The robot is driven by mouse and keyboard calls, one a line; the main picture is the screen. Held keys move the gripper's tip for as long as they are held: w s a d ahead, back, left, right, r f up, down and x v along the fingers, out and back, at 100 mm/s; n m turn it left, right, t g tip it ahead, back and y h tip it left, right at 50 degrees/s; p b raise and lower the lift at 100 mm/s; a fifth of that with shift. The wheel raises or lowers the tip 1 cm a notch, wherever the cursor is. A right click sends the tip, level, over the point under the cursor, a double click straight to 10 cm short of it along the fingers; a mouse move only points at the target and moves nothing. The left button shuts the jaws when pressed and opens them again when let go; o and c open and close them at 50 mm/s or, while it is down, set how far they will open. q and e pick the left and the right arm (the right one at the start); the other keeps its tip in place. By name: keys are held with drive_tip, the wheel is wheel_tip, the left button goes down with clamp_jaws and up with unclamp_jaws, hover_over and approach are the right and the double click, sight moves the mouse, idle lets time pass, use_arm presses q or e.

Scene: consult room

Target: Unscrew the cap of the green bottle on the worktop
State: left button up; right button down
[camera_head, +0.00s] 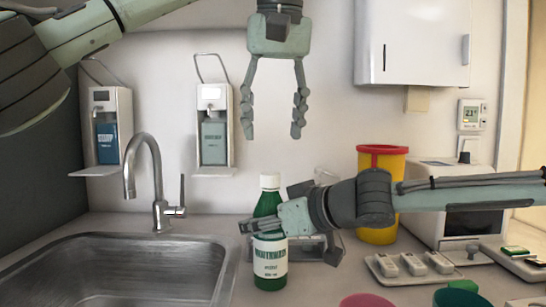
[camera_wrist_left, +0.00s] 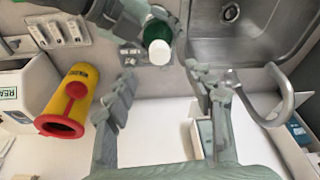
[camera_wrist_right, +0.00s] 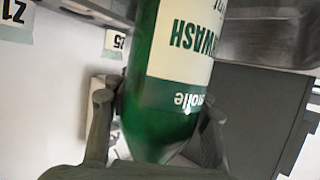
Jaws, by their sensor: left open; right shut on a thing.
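The green bottle (camera_head: 269,230) with a white label stands upright on the worktop (camera_head: 200,229), right of the sink. Its white cap (camera_head: 270,181) is on top; the cap also shows from above in the left wrist view (camera_wrist_left: 159,51). My right gripper (camera_head: 262,222) comes in from the right and is shut around the bottle's upper body, below the cap. The right wrist view shows its fingers on both sides of the green bottle (camera_wrist_right: 165,110). My left gripper (camera_head: 273,134) points down, open and empty, above the bottle and apart from the cap.
A metal sink (camera_head: 130,270) with a tall tap (camera_head: 157,180) lies to the left. A yellow bin with a red rim (camera_head: 382,150) stands behind my right arm. A tray with several pale items (camera_head: 414,266) is at the right. Two dispensers (camera_head: 214,135) hang on the wall.

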sight(270, 173)
use_arm(q)
wheel_tip(270, 173, up, 4)
drive_tip(key=s+m, duration=0.1)
drive_tip(key=m, duration=3.5)
drive_tip(key=x, duration=1.2)
drive_tip(key=shift+d, duration=0.1)
